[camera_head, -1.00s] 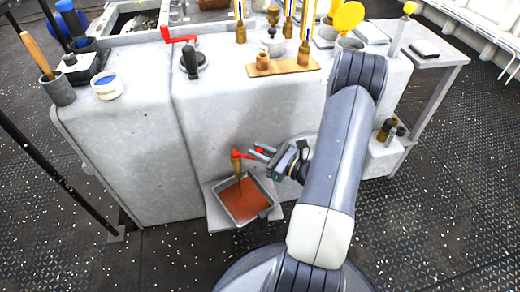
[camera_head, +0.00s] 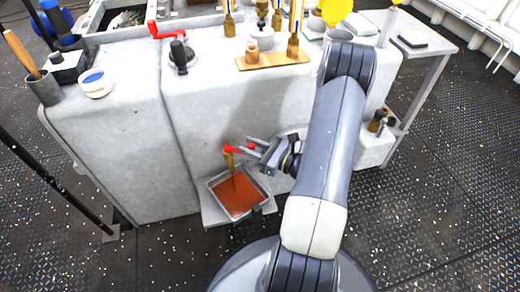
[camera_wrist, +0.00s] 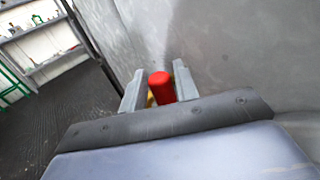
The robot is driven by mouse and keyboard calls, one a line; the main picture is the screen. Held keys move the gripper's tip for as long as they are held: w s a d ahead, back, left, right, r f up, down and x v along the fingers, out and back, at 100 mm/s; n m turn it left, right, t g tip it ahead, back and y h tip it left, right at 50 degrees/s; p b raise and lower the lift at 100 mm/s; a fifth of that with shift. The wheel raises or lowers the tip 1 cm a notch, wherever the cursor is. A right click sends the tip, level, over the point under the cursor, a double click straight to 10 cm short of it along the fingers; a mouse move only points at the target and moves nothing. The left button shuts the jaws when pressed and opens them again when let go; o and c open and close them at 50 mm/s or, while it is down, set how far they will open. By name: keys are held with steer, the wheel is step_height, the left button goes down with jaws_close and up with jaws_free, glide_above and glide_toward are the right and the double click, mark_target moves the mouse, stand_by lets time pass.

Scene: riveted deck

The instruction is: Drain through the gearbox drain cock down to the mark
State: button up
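The drain cock (camera_head: 229,160) is a brass fitting low on the front of the pale grey gearbox housing (camera_head: 240,100), with a red handle (camera_head: 228,149). A thin dark stream runs from it into a grey tray (camera_head: 262,199) holding rust-brown liquid (camera_head: 236,196). My gripper (camera_head: 252,147) is at the handle from the right. In the wrist view, the handle's red end (camera_wrist: 161,88) lies between the two fingers (camera_wrist: 158,90). The fingers are apart, with a gap on the left; contact on the right is unclear. Sight glasses (camera_head: 228,14) stand on top, cut by the frame edge; no level mark is readable.
A red crank (camera_head: 168,32) and a dark knob (camera_head: 180,55) are on the housing top. A side table (camera_head: 425,42) is at the right. Dark deck is free around.

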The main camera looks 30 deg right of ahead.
steer(key=p+v, duration=0.2)
steer(key=v, duration=0.8)
steer(key=shift+s, duration=0.25)
steer(key=shift+d+f, duration=0.1)
steer(key=shift+d, duration=0.1)
